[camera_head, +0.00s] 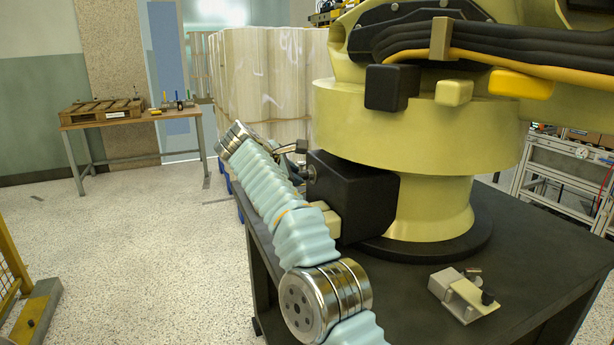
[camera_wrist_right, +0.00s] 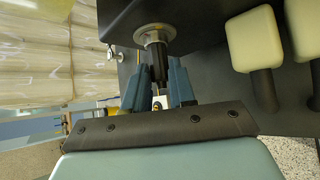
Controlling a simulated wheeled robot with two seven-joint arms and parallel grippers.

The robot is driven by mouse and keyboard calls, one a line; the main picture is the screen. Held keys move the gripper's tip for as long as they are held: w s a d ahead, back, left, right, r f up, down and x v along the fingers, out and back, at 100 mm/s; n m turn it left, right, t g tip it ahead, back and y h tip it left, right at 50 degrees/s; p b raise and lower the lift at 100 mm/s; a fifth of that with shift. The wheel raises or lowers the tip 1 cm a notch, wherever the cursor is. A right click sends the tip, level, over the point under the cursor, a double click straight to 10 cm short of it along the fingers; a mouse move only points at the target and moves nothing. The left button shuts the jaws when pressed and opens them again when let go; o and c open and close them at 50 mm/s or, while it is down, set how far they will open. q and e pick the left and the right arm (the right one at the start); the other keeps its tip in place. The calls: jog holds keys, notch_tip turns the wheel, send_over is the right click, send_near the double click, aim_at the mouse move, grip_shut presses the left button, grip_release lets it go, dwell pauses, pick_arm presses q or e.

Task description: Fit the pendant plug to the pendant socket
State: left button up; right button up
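The pendant socket (camera_wrist_right: 155,36) is a silver ring on the face of a black box (camera_head: 352,195) at the foot of the yellow robot arm. In the wrist view the pendant plug (camera_wrist_right: 160,74), a dark cylinder, lies in line with the socket and meets or overlaps its ring. I cannot tell how deep it sits. My right gripper (camera_wrist_right: 160,80) has its blue fingers on both sides of the plug, shut on it. In the head view the right gripper (camera_head: 297,170) is small and partly hidden by my sleeved arm, beside the black box. My left gripper is out of view.
The yellow robot arm (camera_head: 420,130) stands on a dark table (camera_head: 540,245), with a small metal block (camera_head: 464,292) near the table's front. Wrapped stacks (camera_head: 265,75) rise behind. A workbench (camera_head: 130,117) with a wooden pallet is far left.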

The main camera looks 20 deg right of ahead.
grip_shut()
jog(key=o, duration=0.6)
grip_release()
jog(key=shift+r, duration=0.1)
